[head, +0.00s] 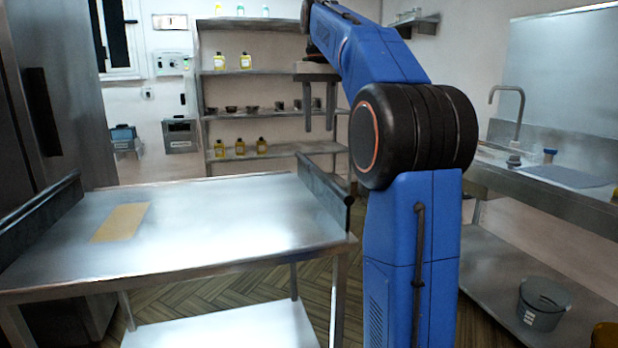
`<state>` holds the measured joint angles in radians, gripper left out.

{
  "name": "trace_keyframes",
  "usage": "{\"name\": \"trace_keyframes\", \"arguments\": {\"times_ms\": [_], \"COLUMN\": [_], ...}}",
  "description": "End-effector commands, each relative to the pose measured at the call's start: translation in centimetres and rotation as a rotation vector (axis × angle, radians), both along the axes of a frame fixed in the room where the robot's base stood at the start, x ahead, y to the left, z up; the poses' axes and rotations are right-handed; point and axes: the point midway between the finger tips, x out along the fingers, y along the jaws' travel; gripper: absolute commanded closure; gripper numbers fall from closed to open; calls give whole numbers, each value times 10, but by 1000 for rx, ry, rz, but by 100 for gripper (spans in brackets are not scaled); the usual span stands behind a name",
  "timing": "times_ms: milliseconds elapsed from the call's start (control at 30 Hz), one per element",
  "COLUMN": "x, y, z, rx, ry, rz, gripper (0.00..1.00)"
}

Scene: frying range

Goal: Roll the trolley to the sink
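The trolley (230,230) stands in front of me at left centre, with a shiny steel top, a dark rail along each side and a white lower shelf. Its right rail (325,193) runs close to my arm; its left rail (40,212) is partly cut off by the picture edge. My gripper (320,128) points down with its two fingers apart and nothing between them. It shows above the right rail, apart from it; its exact depth is hard to tell. The sink (492,153) with a tall curved tap (509,105) is in the counter at right, its basin mostly hidden.
A tan board (120,222) lies on the trolley top. The steel counter (545,195) runs along the right wall, with a grey bucket (543,304) on its lower shelf. Shelves with yellow bottles (240,147) stand at the back. A tall steel cabinet (50,90) is at left.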

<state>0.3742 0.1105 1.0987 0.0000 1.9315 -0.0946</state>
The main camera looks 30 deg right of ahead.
Motion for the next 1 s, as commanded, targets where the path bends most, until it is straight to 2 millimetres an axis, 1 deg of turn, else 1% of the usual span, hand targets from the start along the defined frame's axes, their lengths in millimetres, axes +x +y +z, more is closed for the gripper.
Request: {"name": "trace_keyframes", "arguments": {"times_ms": [133, 267, 900, 1000], "x": [0, 0, 0, 0], "y": [-1, 0, 0, 0], "z": [-5, -21, -133, -148], "rx": [1, 1, 2, 2], "ry": [2, 4, 3, 3], "rz": [-1, -1, 0, 0], "gripper": [62, 62, 62, 62]}}
